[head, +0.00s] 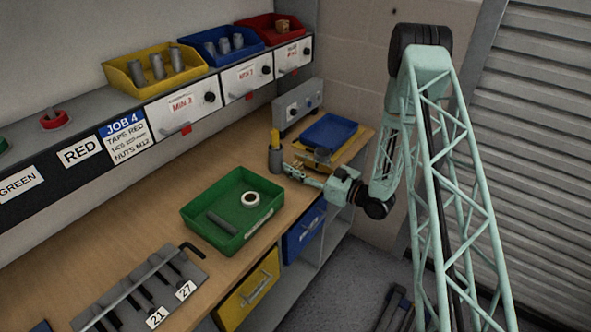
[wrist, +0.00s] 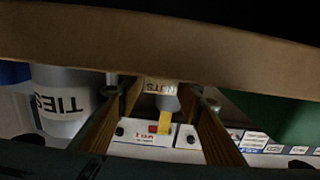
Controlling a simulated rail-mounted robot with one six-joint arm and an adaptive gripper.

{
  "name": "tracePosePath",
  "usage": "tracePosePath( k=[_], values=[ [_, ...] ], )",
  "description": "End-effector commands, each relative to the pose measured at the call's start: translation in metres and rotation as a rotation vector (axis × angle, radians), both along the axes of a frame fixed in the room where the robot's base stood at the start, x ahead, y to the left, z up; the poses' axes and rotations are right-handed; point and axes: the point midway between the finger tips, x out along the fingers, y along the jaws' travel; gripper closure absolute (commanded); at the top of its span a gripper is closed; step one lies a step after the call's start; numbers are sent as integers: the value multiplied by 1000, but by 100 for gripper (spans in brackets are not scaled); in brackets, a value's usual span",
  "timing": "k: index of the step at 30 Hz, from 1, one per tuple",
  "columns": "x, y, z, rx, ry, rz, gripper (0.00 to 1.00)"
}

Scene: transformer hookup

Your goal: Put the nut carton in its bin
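The nut carton (wrist: 160,87), a small tan block marked NUTS, shows in the wrist view between my fingertips, against the brown bench top. My gripper (wrist: 158,100) is open, with a gap on each side of the carton. In the head view my gripper (head: 292,172) is low over the far part of the bench, by the grey cup (head: 276,160) holding a yellow thing. The carton is hard to make out there. Which bin belongs to the carton is not clear; a yellow bin (head: 128,84), a blue bin (head: 206,57) and a red bin (head: 264,37) stand on the shelf.
A green tray (head: 192,214) with a white roll and grey cylinder lies nearer on the bench. A blue tray (head: 330,128) is beyond my gripper. A cup marked TIES (wrist: 62,100) stands close in the wrist view. A tool rack (head: 150,290) lies in front.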

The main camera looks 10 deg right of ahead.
Motion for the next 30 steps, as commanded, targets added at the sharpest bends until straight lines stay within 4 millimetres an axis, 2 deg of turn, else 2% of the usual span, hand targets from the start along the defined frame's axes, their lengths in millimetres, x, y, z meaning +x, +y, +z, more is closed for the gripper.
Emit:
tracePosePath(
  k=[3, 11, 22, 30],
  values=[
    [0, 0, 0, 0, 0, 0, 67],
    [0, 0, 0, 0, 0, 0, 90],
    [0, 0, 3, -1, -1, 0, 90],
    [0, 0, 18, 0, -1, 0, 90]
  ],
)
